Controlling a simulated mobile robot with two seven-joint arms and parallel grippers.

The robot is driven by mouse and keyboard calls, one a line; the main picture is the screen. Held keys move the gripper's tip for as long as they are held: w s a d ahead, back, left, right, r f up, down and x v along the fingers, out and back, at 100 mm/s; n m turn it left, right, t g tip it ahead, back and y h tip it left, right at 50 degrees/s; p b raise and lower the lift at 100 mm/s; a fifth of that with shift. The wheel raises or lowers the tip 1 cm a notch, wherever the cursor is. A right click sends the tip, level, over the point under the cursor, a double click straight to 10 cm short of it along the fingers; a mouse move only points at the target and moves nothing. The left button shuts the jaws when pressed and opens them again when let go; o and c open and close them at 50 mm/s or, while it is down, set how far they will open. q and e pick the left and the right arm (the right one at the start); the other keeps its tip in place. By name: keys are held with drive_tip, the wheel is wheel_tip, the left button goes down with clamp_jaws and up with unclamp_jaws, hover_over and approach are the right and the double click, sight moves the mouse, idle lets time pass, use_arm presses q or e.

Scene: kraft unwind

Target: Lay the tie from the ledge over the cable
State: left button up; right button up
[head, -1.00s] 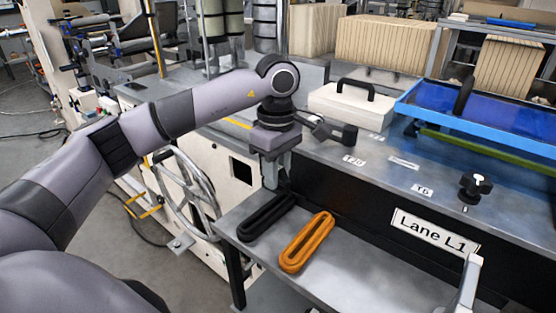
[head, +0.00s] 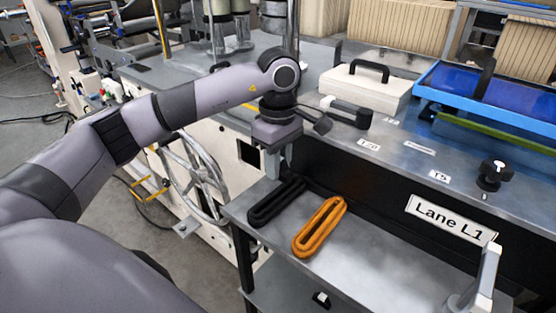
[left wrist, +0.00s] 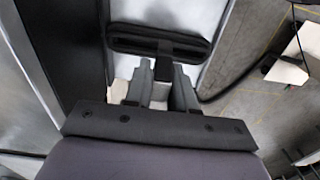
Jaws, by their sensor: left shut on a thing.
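A black elongated loop tie (head: 265,207) lies on the grey metal ledge (head: 385,265) at its left end. An orange loop tie (head: 320,227) of similar shape lies beside it, to the right and apart from it. My left gripper (head: 283,177) points down at the far end of the black tie and is shut on it. In the left wrist view the black tie (left wrist: 125,42) runs across the top, with its middle part between the fingers (left wrist: 162,80). I cannot make out a cable to be covered. My right gripper is not in view.
Behind the ledge rises a black front with a "Lane L1" label (head: 450,218). On the worktop above are a black knob (head: 491,174), a white case with black handle (head: 365,90) and a blue tray (head: 430,85). A handwheel (head: 190,178) stands left.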

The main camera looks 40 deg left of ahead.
sight(279, 195)
use_arm(q)
drive_tip(key=shift+f+b, duration=1.9)
drive_tip(key=shift+f, duration=1.05)
drive_tip(key=shift+s+d+f+b, duration=0.1)
drive_tip(key=shift+s+f+b, duration=0.2)
drive_tip(key=shift+f+b, duration=0.35)
drive_tip(key=shift+f, duration=0.15)
drive_tip(key=o, duration=0.8)
drive_tip(key=shift+o, duration=0.9)
drive_tip(key=shift+w+d+f, duration=0.1)
drive_tip(key=shift+w, duration=0.05)
drive_tip(key=r, duration=0.9)
drive_tip(key=shift+w, duration=0.3)
